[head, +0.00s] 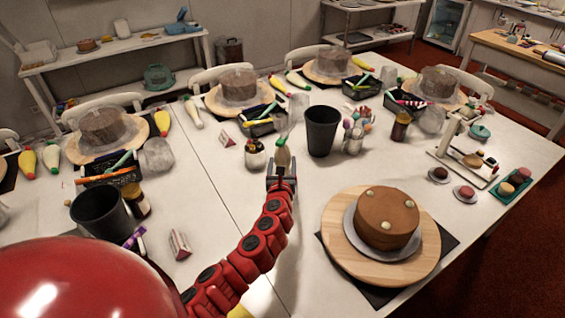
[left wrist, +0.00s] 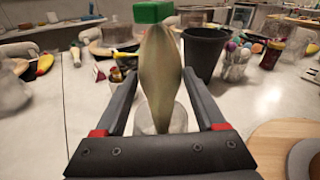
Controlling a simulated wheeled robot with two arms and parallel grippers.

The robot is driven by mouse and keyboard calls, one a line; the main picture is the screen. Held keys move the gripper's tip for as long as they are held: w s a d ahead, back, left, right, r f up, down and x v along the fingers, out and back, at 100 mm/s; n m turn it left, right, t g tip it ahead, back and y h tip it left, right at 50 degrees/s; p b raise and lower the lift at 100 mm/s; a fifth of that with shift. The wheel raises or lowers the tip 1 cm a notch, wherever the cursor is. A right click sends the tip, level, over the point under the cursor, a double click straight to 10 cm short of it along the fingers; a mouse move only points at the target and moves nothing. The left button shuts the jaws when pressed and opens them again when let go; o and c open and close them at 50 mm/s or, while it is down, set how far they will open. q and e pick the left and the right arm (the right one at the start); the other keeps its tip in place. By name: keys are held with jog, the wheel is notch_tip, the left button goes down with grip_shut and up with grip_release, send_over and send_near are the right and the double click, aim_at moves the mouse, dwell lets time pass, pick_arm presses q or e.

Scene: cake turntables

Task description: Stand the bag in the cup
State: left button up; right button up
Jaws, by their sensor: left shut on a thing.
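My left gripper (head: 283,176) is shut on an olive-green piping bag (head: 283,157), held upright above the white table. In the left wrist view the bag (left wrist: 161,75) stands between the fingers (left wrist: 160,115), broad in the middle and narrow at the top. A clear, glass-like shape (left wrist: 165,118) shows around or behind its lower end; I cannot tell which. A tall black cup (head: 321,131) stands upright on the table, just right of and beyond the gripper, apart from the bag. The cup (left wrist: 204,52) also shows behind the right finger in the left wrist view. My right gripper is not in view.
A brown cake (head: 387,218) on a wooden turntable (head: 340,240) stands right of my arm. A small jar (head: 255,153) is left of the bag. Another black cup (head: 100,213) is at left.

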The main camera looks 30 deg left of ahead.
pick_arm(q)
jog(key=shift+f+b, duration=0.4)
jog(key=shift+f, duration=0.1)
dwell(0.4)
jog(key=o, duration=0.8)
jog(key=shift+o, duration=0.2)
jog(key=shift+s+d+r+p, duration=0.2)
jog(key=shift+s+r+p, duration=0.1)
jog(key=shift+s, duration=0.05)
jog(key=shift+s+d+r, duration=0.1)
jog(key=shift+s+d, duration=0.05)
jog(key=shift+s, duration=0.4)
jog(key=s+d+r+p, duration=0.3)
jog(key=s+r+p, duration=0.3)
jog(key=r+p, duration=0.1)
jog(key=shift+s+d+p, duration=0.2)
jog(key=shift+s+p, duration=0.2)
